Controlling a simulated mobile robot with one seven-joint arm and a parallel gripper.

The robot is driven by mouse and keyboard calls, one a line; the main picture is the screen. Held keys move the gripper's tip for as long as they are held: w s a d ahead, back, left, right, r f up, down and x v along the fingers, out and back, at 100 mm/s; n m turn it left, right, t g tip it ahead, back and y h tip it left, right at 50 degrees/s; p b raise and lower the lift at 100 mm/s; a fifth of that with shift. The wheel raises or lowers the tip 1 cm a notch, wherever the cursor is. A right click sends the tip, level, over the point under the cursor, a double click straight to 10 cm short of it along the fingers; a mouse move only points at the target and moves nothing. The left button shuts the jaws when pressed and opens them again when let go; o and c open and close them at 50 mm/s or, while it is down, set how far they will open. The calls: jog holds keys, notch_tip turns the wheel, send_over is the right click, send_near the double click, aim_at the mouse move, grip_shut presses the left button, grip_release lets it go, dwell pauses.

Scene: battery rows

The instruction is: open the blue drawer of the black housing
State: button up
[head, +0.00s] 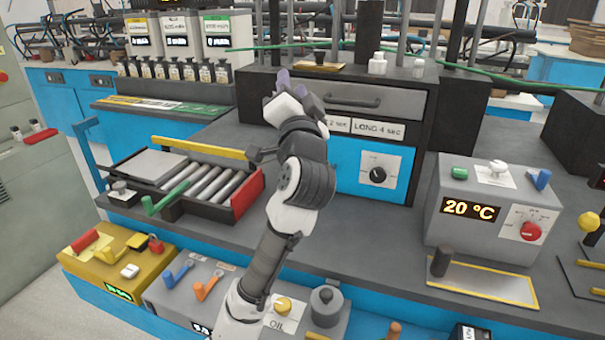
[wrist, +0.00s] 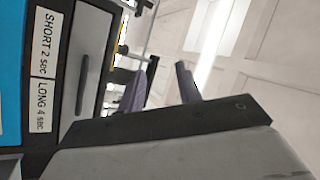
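The black housing (head: 425,150) stands in the middle of the bench. Its upper front is a grey drawer front (head: 400,103) with a dark bar handle (head: 352,100), and it looks shut. Below are white labels and a blue front (head: 346,160) with a black dial (head: 378,174). My arm hides the housing's left part. In the wrist view the grey front, its handle (wrist: 82,85) and the labels stand sideways at the left, with a strip of blue (wrist: 12,75). My gripper (head: 283,82) is at the housing's upper left, its purple fingers apart and empty (wrist: 163,85), clear of the handle.
A roller tray (head: 262,195) with green and yellow bars lies left of the housing. A grey heater box (head: 490,215) reading 20 °C stands right. Small bottles (head: 377,64) stand on top. Bench space in front of the housing is partly clear.

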jog(key=w+d+f+m+g, duration=0.45)
jog(key=d+f, duration=0.35)
jog(key=f, duration=0.3)
notch_tip(320, 180, down, 13)
jog(key=d+m+g+y, duration=0.2)
jog(key=g+y, duration=0.1)
jog(key=y, duration=0.1)
jog(key=x, duration=0.4)
jog(key=p+x, duration=0.1)
jog(key=x, duration=0.4)
jog(key=p+x, duration=0.1)
jog(key=x, duration=0.3)
jog(key=shift+w+a+f, duration=0.1)
jog(key=shift+a+f, duration=0.2)
jog(key=shift+f, duration=0.1)
grip_shut()
